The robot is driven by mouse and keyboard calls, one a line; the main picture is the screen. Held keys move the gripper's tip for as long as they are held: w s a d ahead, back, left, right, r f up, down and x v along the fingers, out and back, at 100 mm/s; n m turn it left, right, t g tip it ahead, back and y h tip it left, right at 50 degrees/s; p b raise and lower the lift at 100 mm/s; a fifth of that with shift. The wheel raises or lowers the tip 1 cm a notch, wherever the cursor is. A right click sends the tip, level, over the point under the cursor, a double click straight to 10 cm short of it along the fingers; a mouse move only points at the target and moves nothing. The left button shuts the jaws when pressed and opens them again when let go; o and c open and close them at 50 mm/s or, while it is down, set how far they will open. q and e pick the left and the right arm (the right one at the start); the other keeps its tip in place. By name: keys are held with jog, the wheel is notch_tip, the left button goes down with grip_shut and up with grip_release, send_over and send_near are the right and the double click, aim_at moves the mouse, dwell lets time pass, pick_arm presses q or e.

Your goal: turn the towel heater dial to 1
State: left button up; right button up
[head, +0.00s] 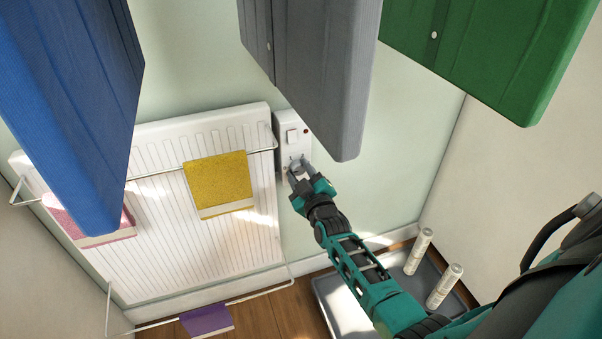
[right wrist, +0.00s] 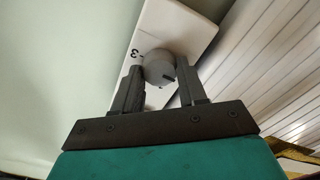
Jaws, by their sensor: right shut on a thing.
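The towel heater (head: 150,215) is a white ribbed panel on the far wall in the head view. The grey round dial (right wrist: 159,68) sits on the box in the right wrist view, between the two fingers. A "3" mark (right wrist: 135,53) shows on the box to its left; I cannot see the other numbers clearly. A dark pointer mark shows on the dial's lower right. My right gripper (head: 296,168) is shut on the dial. My left gripper is not in view.
A yellow towel (head: 220,183) hangs on the heater's rail, with a pink towel (head: 110,225) to its left and a purple one (head: 207,320) lower down. Blue, grey (head: 320,70) and green (head: 495,50) panels hang in front. A grey tray (head: 345,305) with white cylinders is on the floor.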

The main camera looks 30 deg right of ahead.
jog(key=m, duration=0.2)
jog(key=shift+m+p, duration=0.35)
jog(key=shift+m, duration=0.05)
jog(key=m, duration=0.2)
jog(key=shift+m, duration=0.3)
jog(key=m, duration=0.3)
jog(key=shift+p, duration=0.35)
jog(key=shift+m, duration=1.4)
jog(key=o, duration=1.1)
jog(key=shift+d, duration=0.1)
jog(key=shift+c, duration=0.2)
